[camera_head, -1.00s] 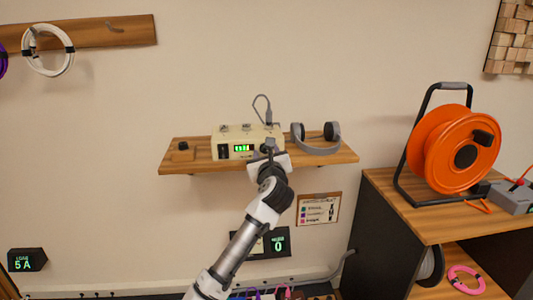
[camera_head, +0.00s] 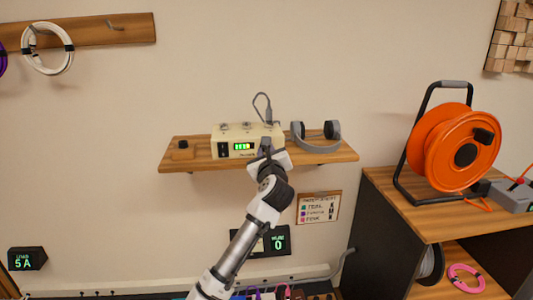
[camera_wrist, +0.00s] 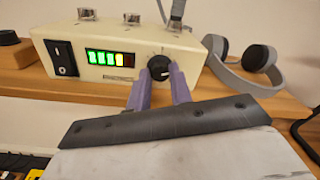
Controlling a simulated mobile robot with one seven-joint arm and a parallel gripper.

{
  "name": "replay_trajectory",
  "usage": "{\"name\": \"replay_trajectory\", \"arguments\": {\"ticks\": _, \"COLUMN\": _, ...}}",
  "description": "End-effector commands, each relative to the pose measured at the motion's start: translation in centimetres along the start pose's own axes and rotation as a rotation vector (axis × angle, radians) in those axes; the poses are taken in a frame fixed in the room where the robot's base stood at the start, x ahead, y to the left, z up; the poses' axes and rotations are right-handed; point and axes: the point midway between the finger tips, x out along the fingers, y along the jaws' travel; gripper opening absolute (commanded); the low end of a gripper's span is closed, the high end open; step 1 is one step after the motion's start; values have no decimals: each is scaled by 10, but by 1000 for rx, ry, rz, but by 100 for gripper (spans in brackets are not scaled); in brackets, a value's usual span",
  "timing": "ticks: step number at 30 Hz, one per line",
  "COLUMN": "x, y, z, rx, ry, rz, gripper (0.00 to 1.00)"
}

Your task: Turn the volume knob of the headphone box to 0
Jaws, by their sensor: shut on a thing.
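The headphone box (camera_head: 249,130) is a cream box on the wooden wall shelf. In the wrist view its front (camera_wrist: 108,73) has a black switch (camera_wrist: 61,58), a bar display (camera_wrist: 110,58) lit with several green bars and a yellow one, and the dark round volume knob (camera_wrist: 159,66) at right. The knob's white mark is partly visible. My gripper (camera_wrist: 160,80) has its two purple fingers on either side of the knob and is shut on it. In the head view my gripper (camera_head: 265,145) is at the right front of the box and hides the knob.
Grey headphones (camera_head: 316,140) lie right of the box on the shelf (camera_head: 335,157). A grey cable (camera_head: 262,106) rises from the box top. A small wooden block with a dark knob (camera_head: 183,146) is at left. An orange reel (camera_head: 455,148) stands on the right-hand cabinet.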

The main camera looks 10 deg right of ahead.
Motion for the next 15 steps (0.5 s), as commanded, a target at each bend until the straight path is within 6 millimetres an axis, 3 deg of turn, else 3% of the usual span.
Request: {"name": "replay_trajectory", "arguments": {"ticks": 15, "x": 0, "y": 0, "z": -3, "rx": -462, "ry": -11, "rz": -4, "gripper": 0}}
